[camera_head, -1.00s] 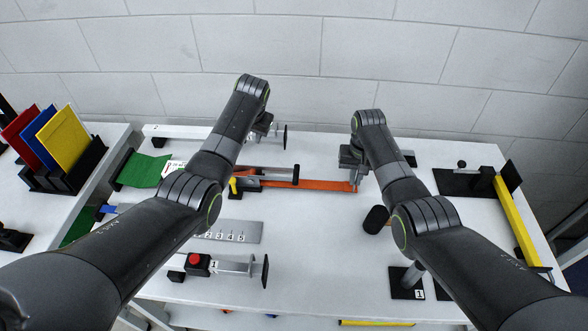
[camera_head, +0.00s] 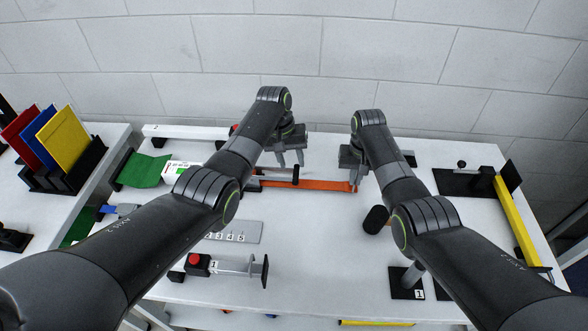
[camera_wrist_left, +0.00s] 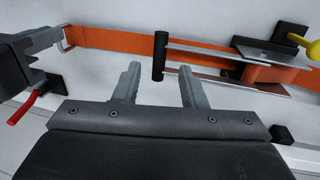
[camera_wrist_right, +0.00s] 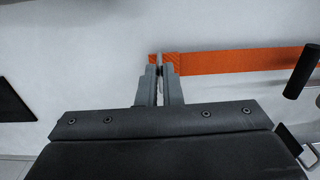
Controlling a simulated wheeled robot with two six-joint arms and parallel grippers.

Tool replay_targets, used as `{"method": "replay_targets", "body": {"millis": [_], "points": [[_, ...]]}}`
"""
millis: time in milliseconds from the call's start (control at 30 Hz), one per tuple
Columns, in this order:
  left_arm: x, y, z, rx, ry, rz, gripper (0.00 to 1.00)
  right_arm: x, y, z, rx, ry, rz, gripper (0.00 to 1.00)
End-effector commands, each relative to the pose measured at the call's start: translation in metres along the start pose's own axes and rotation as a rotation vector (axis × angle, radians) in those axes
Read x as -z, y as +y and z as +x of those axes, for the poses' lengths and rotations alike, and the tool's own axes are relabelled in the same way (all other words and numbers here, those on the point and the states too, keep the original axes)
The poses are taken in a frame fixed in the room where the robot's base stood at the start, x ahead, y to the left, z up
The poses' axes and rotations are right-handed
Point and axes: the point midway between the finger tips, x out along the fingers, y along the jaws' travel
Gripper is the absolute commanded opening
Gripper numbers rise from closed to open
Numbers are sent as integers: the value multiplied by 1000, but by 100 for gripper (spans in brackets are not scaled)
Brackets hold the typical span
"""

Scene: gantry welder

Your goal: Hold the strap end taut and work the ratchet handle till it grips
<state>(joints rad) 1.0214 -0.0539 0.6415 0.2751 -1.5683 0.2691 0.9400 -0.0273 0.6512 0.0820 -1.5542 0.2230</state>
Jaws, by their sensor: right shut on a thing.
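The orange strap (camera_head: 325,185) runs flat along the white table. My right gripper (camera_wrist_right: 160,68) is shut on the strap end (camera_wrist_right: 172,60); it also shows in the head view (camera_head: 354,182). The ratchet (camera_wrist_left: 265,72) is a metal frame with the strap passing through it, partly hidden by my left arm in the head view. Its handle ends in a black crossbar grip (camera_wrist_left: 159,56), also in the head view (camera_head: 296,174). My left gripper (camera_wrist_left: 158,78) is open and empty, its fingertips close to the grip, one to each side in its wrist view. I see no contact.
A numbered plate (camera_head: 235,232) and a clamp with a red knob (camera_head: 195,259) lie in front of the ratchet. A black oval object (camera_head: 376,219) sits by my right arm. A yellow bar (camera_head: 516,222) stands at the right. The front middle table is clear.

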Motion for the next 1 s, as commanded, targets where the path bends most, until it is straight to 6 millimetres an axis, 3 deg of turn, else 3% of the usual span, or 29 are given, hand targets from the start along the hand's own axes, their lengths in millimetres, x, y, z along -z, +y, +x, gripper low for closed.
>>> {"method": "replay_targets", "body": {"millis": [100,400,867,1000], "points": [[-1,0,18,2,-3,-1,38,1,2,-2,-3,4,1,0],[0,0,38,1,0,2,38,2,2,-1,-3,4,1,0],[0,0,44,1,1,1,38,2,2,-1,-3,4,1,0],[0,0,44,1,1,1,20,2,2,-1,-3,4,1,0]]}}
